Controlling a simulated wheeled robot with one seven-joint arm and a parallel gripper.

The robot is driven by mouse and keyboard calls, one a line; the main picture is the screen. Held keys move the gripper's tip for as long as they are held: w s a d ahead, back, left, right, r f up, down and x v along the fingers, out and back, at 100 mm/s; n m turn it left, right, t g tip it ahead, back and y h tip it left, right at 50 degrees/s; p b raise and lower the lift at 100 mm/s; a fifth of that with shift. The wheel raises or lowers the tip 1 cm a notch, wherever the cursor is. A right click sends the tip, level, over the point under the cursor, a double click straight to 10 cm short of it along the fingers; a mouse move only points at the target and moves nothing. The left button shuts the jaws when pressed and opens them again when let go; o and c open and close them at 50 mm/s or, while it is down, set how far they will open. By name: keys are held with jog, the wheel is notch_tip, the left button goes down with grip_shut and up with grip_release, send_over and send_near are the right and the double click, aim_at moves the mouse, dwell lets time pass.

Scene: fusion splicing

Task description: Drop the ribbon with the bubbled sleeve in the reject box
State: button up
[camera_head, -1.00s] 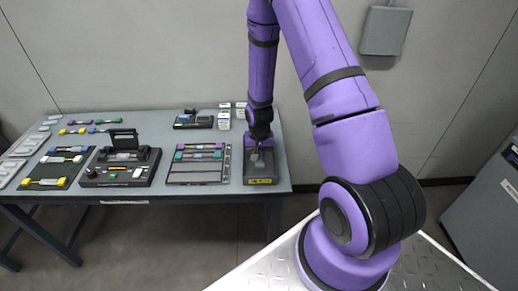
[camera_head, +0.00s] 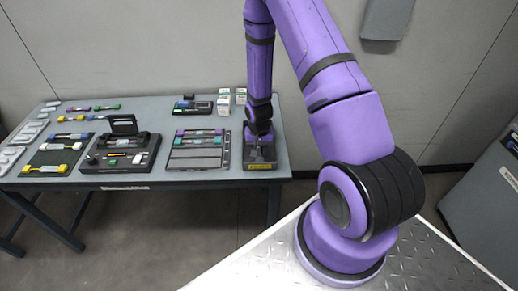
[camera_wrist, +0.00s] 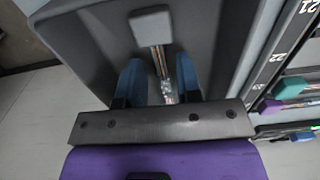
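The reject box is a grey open box with a yellow label (camera_head: 261,166) at the bench's front right corner in the head view. Its grey walls (camera_wrist: 228,40) surround my gripper in the wrist view. My gripper (camera_wrist: 158,82) has its two blue fingers apart, pointing down into the box; it also shows in the head view (camera_head: 262,140). A ribbon with a grey end block (camera_wrist: 150,27) lies in the box. Its strip runs between the fingers to a clear, speckled sleeve (camera_wrist: 166,88), with a visible gap at the left finger. Its near end is hidden by my gripper.
A numbered rack (camera_head: 227,150) with purple and teal-ended ribbons stands just left of the box. Further left are a black splicer (camera_head: 120,155) with its lid up and a dark mat (camera_head: 45,158) with ribbons. Small white cartons (camera_head: 224,100) stand behind.

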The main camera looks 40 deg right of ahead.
jog(key=shift+o, duration=0.4)
notch_tip(320, 180, up, 11)
dwell(0.5)
jog(key=s+a+r+n+t, duration=0.1)
jog(key=s+a+r+n, duration=0.15)
jog(key=r, duration=0.95)
jog(key=s+a+r+n+t, duration=0.1)
jog(key=s+a+r+t, duration=0.15)
jog(key=r, duration=1.05)
jog(key=s+a+r+n+t, duration=0.1)
jog(key=s+a+r, duration=0.1)
jog(key=s+r, duration=0.4)
jog(key=s+a+r+n, duration=0.2)
jog(key=s+r, duration=0.5)
jog(key=s, duration=0.4)
jog(key=shift+s+a+r+t, duration=0.25)
jog(key=shift+s+a+t, duration=0.15)
jog(key=shift+a, duration=0.4)
